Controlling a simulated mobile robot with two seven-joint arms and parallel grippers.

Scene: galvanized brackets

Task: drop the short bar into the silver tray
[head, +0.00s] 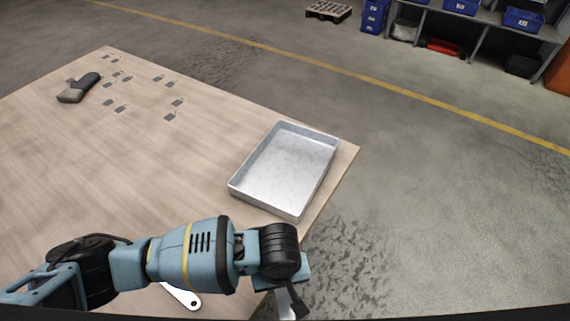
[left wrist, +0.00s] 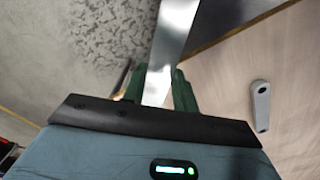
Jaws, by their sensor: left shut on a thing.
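The silver tray (head: 262,207) lies on the table near its right edge, and its inside looks empty. My left gripper (head: 288,293) is at the bottom of the head view, nearer to me than the tray and beyond the table's edge in the picture. In the left wrist view its green fingers (left wrist: 157,88) are shut on a flat, shiny metal bar (left wrist: 173,45), which I take for the short bar. The bar also shows below the gripper in the head view (head: 286,307). Its far end runs out of the wrist view. My right gripper is not in view.
A pale piece with a hole (head: 181,296) lies on the table (head: 130,180) partly behind my left arm; the wrist view shows it too (left wrist: 260,104). Several small grey brackets (head: 122,107) and a dark grey object (head: 78,88) lie at the far left. The mid-table is clear.

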